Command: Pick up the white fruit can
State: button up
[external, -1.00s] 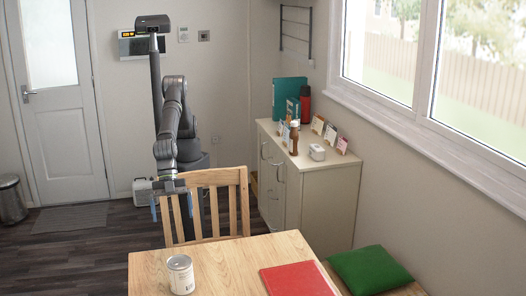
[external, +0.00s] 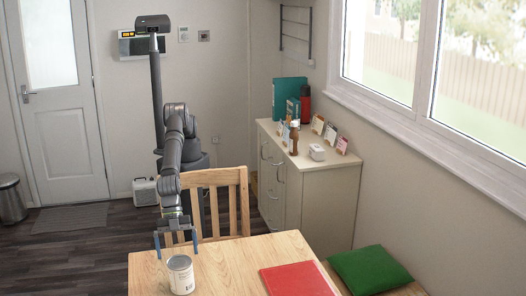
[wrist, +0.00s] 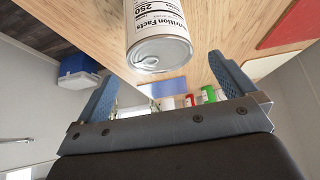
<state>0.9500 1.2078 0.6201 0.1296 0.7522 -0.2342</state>
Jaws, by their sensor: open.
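The white fruit can (external: 181,274) stands upright on the wooden table (external: 225,262) near its left end. In the wrist view the can (wrist: 158,30) shows its label with printed text and its metal lid, and appears between and beyond the two fingers. My gripper (external: 177,248) is open and empty, with its blue fingers spread just above and behind the can. In the wrist view my gripper (wrist: 160,90) also shows as open, with a finger at each side. I cannot tell from the external view whether either finger touches the can.
A red folder (external: 298,279) lies on the table right of the can. A wooden chair (external: 222,190) stands behind the table, close to my arm. A green cushion (external: 370,270) lies on the bench at right. The cabinet (external: 315,200) with small items stands by the window.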

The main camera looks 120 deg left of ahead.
aim_at(179, 262)
jog(key=shift+x, duration=2.5)
jog(key=shift+a+f, duration=0.1)
jog(key=shift+a, duration=0.05)
jog(key=shift+s, duration=0.1)
jog(key=c, duration=1.8)
jog(key=shift+c, duration=0.9)
jog(key=shift+r, duration=0.25)
